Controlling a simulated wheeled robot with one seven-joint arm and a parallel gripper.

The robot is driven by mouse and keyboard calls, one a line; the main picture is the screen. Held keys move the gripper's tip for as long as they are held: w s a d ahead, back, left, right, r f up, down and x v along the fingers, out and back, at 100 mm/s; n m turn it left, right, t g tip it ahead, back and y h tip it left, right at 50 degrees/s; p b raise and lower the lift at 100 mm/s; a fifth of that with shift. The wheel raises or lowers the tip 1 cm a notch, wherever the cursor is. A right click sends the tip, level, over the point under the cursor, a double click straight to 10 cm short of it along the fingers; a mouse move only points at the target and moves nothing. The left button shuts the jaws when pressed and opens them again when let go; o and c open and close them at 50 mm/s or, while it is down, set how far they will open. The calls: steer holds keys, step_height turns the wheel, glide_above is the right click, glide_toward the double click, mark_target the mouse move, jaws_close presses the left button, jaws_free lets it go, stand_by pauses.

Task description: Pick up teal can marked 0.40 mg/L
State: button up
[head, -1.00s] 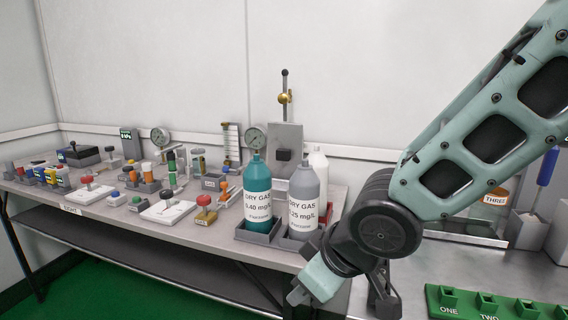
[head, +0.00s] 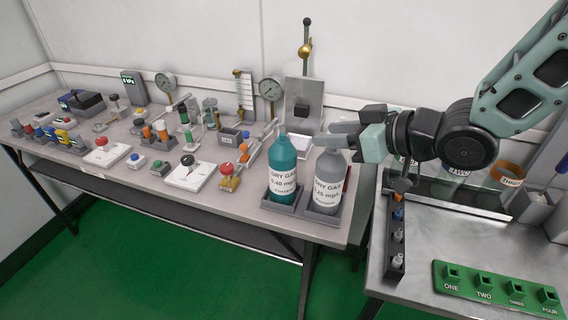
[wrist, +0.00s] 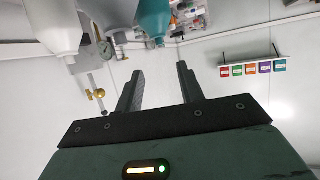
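The teal can (head: 283,167), labelled DRY GAS 0.40 mg/L, stands upright in a grey square holder near the bench's front right corner. It also shows upside down at the top of the wrist view (wrist: 155,18). A grey can (head: 328,178) with a 0.25 mg/L label stands just right of it. My gripper (head: 346,126) points left at about the height of the grey can's top, to the right of the teal can and apart from it. In the wrist view my gripper's fingers (wrist: 158,78) are spread with nothing between them.
A gauge (head: 270,90) and a grey stand with a brass valve (head: 304,95) are behind the cans. Several buttons and testers fill the bench to the left. A green numbered block (head: 497,290) lies on the right counter.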

mark_target(283, 134)
steer(key=b+x, duration=0.1)
steer(key=x, duration=0.8)
steer(key=shift+w+a, duration=0.1)
steer(key=shift+a, duration=0.05)
steer(key=shift+x, duration=2.85)
jaws_close()
